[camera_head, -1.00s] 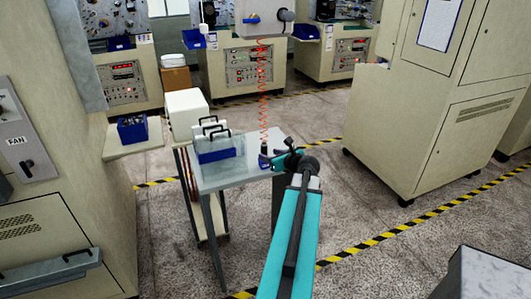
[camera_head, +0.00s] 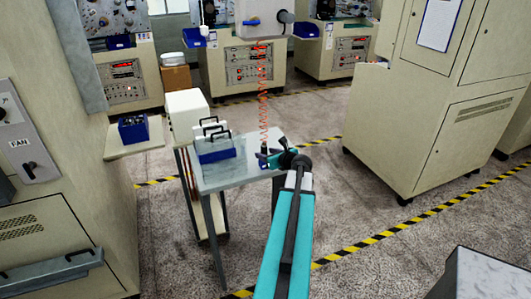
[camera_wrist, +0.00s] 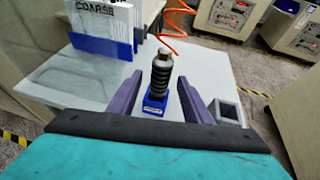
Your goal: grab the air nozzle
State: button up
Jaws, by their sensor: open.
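The air nozzle (camera_wrist: 162,72) is a dark ribbed cylinder with a brownish top. It stands upright in a small blue holder (camera_wrist: 154,104) on the grey table, with the red coiled hose (camera_wrist: 178,22) by its top. In the wrist view my gripper (camera_wrist: 156,92) is open, with a purple finger on each side of the holder and nozzle. I cannot tell whether the fingers touch anything. In the head view my gripper (camera_head: 271,158) is over the table's right end and largely hides the nozzle; the hose (camera_head: 263,95) hangs down to that spot.
A small grey square socket (camera_wrist: 229,112) sits right of my right finger.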

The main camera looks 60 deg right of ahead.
jog(key=shift+x, duration=1.15)
grip_shut()
